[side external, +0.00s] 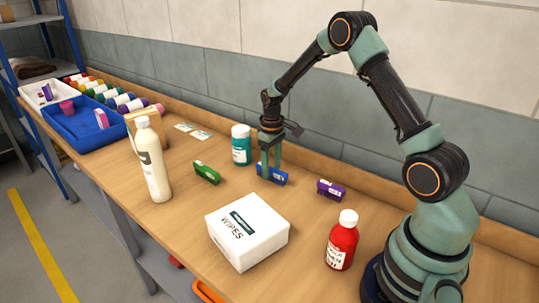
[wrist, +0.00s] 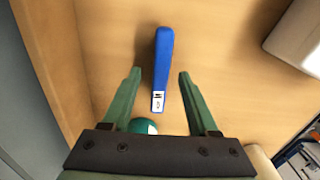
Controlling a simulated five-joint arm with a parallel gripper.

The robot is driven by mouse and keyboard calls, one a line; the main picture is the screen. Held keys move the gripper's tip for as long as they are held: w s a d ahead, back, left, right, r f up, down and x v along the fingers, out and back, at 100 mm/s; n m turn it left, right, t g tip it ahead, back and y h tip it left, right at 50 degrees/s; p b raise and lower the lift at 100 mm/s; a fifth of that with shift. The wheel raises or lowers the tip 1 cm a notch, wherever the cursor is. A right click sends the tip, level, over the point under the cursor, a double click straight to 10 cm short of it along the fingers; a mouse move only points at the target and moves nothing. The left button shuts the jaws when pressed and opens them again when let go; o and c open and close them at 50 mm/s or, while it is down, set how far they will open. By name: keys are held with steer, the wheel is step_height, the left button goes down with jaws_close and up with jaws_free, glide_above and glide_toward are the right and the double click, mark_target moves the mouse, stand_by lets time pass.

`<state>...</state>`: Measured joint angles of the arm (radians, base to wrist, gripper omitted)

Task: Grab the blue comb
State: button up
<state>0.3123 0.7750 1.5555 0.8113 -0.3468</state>
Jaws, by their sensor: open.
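The blue comb (side external: 278,176) lies on the wooden bench below my gripper (side external: 270,164) in the side view. In the wrist view the blue comb (wrist: 163,62) runs lengthwise, with a white label at its near end. My gripper (wrist: 158,90) is open, its two green fingers apart, one on each side of the comb's near end. I see no contact between the fingers and the comb. In the side view the fingers partly cover the comb's left end.
A green comb (side external: 206,173), a teal-labelled jar (side external: 241,145) and a purple comb (side external: 331,189) are close by. A white wipes box (side external: 247,232), a red bottle (side external: 342,241) and a cream bottle (side external: 152,160) stand nearer the front. A blue tray (side external: 72,137) sits far left.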

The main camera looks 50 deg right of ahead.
steer(key=shift+f, duration=1.15)
jaws_close()
steer(key=shift+r, duration=0.15)
